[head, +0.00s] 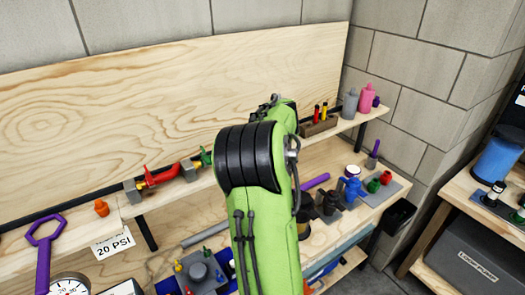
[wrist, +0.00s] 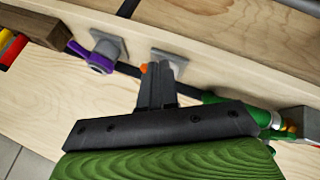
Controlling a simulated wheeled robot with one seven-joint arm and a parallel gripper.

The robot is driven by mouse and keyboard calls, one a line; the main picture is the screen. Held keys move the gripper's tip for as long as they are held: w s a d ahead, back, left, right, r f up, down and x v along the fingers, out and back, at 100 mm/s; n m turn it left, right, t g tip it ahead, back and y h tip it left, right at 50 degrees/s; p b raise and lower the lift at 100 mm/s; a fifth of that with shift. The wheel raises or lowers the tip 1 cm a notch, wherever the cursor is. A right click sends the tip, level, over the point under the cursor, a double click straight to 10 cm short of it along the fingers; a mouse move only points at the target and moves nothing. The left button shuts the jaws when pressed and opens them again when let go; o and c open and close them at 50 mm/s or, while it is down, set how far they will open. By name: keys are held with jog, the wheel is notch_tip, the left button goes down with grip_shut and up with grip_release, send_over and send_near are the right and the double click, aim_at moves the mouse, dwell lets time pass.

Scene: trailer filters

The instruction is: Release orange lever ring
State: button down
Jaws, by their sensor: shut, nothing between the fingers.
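In the wrist view, my gripper (wrist: 157,72) has its dark fingers together with nothing between them. A small orange piece (wrist: 143,69) shows at the left side of the fingertips; it may be part of the orange lever ring, but most of it is hidden and I cannot tell whether the fingers touch it. A grey bracket (wrist: 172,60) stands just behind the fingertips. A green fitting (wrist: 250,113) lies to the right of the fingers. In the head view my green arm covers the middle of the shelf, and I cannot make out the fingers.
A purple fitting (wrist: 92,58) sits by another grey bracket (wrist: 109,44), left of the fingers. In the head view, a red part (head: 160,176) lies on the upper shelf, and an orange knob (head: 101,208) stands further left. Several bottles and tools crowd the lower bench.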

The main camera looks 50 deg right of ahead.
jog(key=shift+w+a, duration=0.1)
jog(key=shift+w+a+p, duration=0.1)
jog(key=shift+w+p, duration=0.2)
jog(key=shift+w, duration=0.5)
jog(key=shift+r, duration=0.1)
